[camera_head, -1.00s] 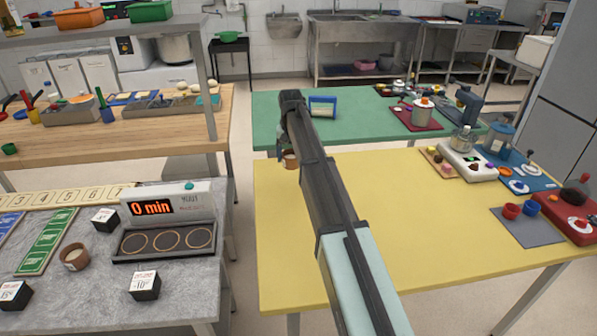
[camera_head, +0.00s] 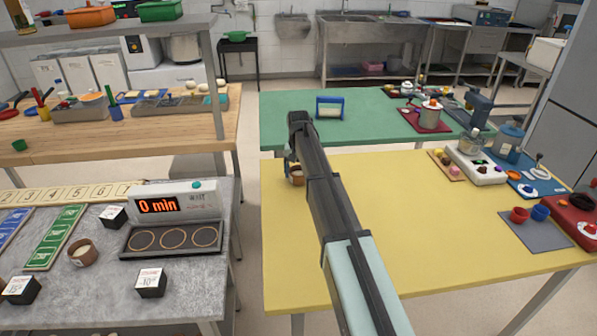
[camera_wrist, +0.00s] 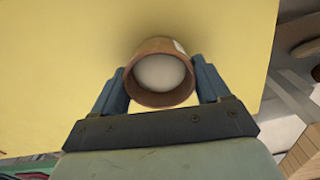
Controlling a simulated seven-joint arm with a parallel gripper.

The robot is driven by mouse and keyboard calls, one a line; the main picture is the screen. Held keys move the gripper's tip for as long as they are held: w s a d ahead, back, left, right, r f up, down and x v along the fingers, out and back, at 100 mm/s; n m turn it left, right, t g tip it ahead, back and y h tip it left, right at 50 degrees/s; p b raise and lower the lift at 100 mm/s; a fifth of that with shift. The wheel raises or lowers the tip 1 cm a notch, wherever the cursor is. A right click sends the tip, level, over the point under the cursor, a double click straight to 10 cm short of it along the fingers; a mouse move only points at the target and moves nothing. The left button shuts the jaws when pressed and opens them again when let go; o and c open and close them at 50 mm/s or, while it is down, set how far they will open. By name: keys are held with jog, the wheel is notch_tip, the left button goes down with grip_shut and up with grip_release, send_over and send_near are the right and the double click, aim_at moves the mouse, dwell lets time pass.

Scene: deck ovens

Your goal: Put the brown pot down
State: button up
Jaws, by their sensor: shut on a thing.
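A brown pot (camera_head: 297,178) with a pale inside is held by my gripper (camera_head: 293,165) over the left back part of the yellow table (camera_head: 400,220). In the wrist view the pot (camera_wrist: 158,46) sits between the two blue fingers, which press on its sides, and its round opening faces the camera. A small pale label shows on its far wall. The arm partly covers the pot in the head view. I cannot tell whether its base touches the table.
A green table (camera_head: 375,115) adjoins behind, with a blue-framed stand (camera_head: 329,108). Trays and utensils line the yellow table's right side; its middle is clear. On the grey counter at left are a timer box (camera_head: 175,205) and another brown pot (camera_head: 83,254).

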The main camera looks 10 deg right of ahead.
aim_at(298, 170)
jog(key=o, duration=1.2)
jog(key=shift+c, duration=0.2)
notch_tip(298, 170, up, 12)
jog(key=shift+r, duration=0.15)
